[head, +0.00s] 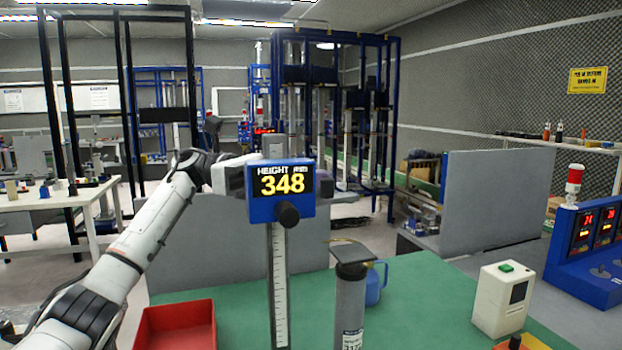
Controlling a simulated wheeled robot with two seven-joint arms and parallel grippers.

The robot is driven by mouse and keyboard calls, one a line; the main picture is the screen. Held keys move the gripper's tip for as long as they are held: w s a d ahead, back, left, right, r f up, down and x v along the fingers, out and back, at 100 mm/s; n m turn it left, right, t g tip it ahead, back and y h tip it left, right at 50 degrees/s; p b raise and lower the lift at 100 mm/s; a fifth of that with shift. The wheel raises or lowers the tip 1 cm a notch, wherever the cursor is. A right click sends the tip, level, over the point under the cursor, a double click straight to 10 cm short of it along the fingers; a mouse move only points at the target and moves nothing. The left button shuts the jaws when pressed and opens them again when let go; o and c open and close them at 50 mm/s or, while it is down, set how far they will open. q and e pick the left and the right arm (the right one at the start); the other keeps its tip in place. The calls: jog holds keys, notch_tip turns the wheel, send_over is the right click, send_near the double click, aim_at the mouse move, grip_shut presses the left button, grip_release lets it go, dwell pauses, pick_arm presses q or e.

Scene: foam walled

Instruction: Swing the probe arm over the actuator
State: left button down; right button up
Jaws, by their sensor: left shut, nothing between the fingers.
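A height gauge with a blue display head (280,190) stands on the green bench top, its display reading 348. A dark knob (287,215) sits on its front, and a scaled white column (280,285) runs below. A grey cylinder with a dark cap (350,300), which looks like the actuator, stands upright to its right. My right gripper is not in view.
A red tray (178,326) lies at the bench's left front. A blue mug (375,283) stands behind the cylinder. A white box with a green button (503,298) and a blue control panel (590,255) are at right. Green bench (425,310) is clear between.

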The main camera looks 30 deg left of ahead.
pick_arm(q)
jog(key=shift+d, duration=0.3)
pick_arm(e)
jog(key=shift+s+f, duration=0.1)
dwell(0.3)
